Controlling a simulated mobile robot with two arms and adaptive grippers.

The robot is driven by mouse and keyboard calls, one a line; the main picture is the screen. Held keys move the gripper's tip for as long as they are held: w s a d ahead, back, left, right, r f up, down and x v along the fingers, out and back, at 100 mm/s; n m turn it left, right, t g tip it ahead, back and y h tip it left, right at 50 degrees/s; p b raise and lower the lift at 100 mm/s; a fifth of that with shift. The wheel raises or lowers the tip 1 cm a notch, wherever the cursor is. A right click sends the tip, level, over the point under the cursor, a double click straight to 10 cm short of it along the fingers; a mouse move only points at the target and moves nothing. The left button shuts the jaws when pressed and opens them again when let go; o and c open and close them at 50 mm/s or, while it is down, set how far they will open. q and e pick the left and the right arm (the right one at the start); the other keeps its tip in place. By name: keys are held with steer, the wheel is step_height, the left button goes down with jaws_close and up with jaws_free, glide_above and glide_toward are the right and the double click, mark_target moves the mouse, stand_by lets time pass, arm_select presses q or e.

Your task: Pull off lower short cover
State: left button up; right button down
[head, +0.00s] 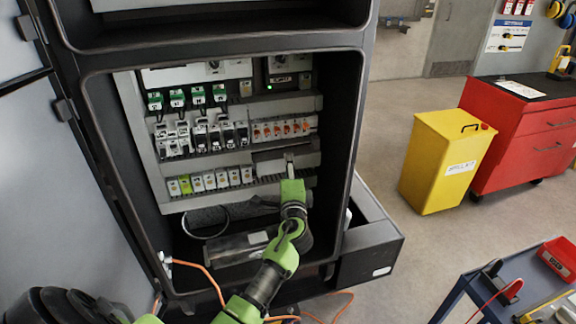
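The lower short cover (268,166) is a grey strip on the right of the panel, below the row of orange-marked terminals. My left gripper (289,160) is at this cover, at the end of my green and dark arm that reaches up into the cabinet. Its fingertips overlap the cover in this view. They are small and close together, so I cannot tell whether they grip its edge or only touch it. The gripper hides part of the cover. My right gripper is not in view.
The open cabinet (341,165) has a dark frame around the arm. Breakers (200,135) and relays (198,95) sit left of the cover. Orange cables (208,277) run below.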

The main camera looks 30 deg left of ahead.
arm_select(q)
steer(key=w+d+b+v, duration=0.1)
steer(key=w+d+v, duration=0.1)
steer(key=v, duration=1.3)
steer(key=shift+d, duration=0.65)
steer(key=shift+s, duration=0.15)
